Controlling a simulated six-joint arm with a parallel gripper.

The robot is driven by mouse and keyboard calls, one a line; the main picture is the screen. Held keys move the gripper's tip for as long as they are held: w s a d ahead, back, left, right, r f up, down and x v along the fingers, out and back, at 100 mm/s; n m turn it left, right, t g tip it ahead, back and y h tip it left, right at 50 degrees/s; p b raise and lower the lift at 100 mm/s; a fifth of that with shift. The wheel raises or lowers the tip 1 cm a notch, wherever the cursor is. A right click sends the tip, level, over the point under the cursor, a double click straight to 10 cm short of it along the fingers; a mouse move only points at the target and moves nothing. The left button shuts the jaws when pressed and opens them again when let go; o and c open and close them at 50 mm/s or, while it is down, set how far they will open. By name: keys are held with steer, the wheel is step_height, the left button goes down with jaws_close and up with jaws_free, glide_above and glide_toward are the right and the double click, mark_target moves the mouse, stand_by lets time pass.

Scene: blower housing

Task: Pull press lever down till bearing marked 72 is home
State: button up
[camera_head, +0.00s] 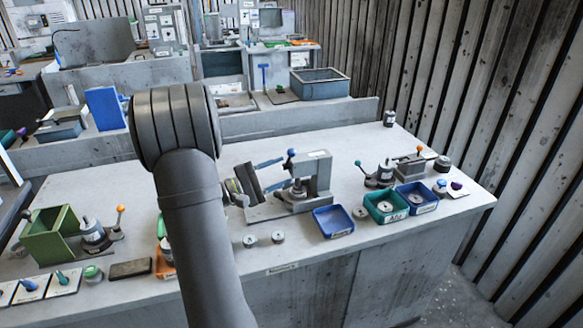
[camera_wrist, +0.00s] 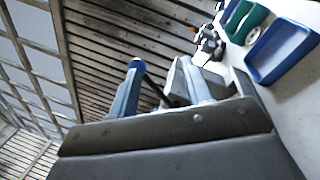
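The grey press (camera_head: 318,175) stands on its base plate in the middle of the bench in the head view. Its lever ends in a blue ball knob (camera_head: 291,152), raised at the top left of the press. My gripper (camera_head: 286,169) is left of the press, its two blue fingers apart and pointing right. In the wrist view the knob (camera_wrist: 137,65) and its dark rod show beyond the open fingers, the knob near the left fingertip. Nothing is seen held. A round metal part (camera_head: 298,189) sits under the ram; no mark 72 is legible, and its seating cannot be told.
A blue bin (camera_head: 333,221), a green bin (camera_head: 386,207) and another blue bin (camera_head: 417,197) stand right of the press. Two small round parts (camera_head: 250,241) (camera_head: 278,237) lie at its front. A small fixture (camera_head: 380,175) stands behind the bins. The front bench strip is partly clear.

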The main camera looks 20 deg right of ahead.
mark_target(289, 159)
steer(key=a+f, duration=0.1)
steer(key=a, duration=0.5)
steer(key=shift+s+a+f, duration=0.15)
steer(key=shift+s+a, duration=0.15)
steer(key=shift+a, duration=0.1)
steer(key=w+d+r, duration=0.1)
steer(key=d+r, duration=0.1)
steer(key=d, duration=0.9)
steer(key=shift+d+r, duration=0.2)
steer(key=shift+d, duration=0.2)
